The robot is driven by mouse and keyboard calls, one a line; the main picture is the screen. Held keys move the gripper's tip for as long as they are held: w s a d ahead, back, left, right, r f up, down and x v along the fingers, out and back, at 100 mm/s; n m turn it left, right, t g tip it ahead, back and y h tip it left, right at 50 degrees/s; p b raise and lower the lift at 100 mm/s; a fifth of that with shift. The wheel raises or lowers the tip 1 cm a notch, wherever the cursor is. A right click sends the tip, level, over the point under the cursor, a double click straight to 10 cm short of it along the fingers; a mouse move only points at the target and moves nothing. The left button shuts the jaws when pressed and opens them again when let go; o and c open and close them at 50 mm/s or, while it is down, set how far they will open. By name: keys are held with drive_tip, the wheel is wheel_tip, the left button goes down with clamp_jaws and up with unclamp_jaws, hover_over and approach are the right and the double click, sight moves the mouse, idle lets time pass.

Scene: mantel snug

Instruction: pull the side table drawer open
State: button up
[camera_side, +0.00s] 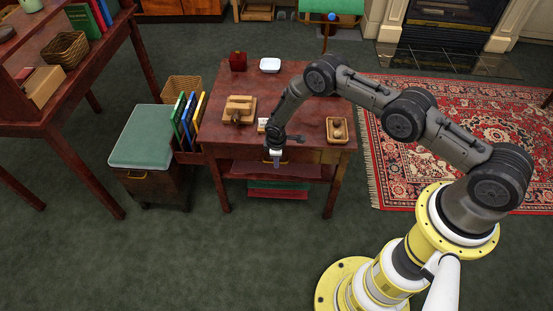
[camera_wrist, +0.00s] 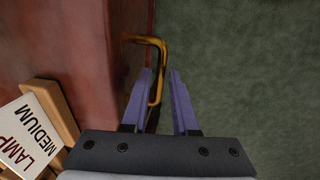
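The dark red wooden side table (camera_side: 295,85) stands in the middle of the side view. My gripper (camera_side: 276,164) points down at its front edge, where the drawer is. In the wrist view, the brass drawer handle (camera_wrist: 155,42) stands out from the red table front. The purple fingers of my gripper (camera_wrist: 161,75) are spread, with part of the handle's bar between them, nearer the left finger. A gap shows between the bar and the right finger. The drawer looks shut, but my arm and gripper hide part of its front.
The table top holds a wooden tray (camera_side: 337,130), a wooden block-like item (camera_side: 240,108), a red box (camera_side: 238,61) and a white dish (camera_side: 270,65). Green carpet (camera_side: 275,250) before the table is clear.

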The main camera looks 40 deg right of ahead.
clamp_jaws()
idle(1.4)
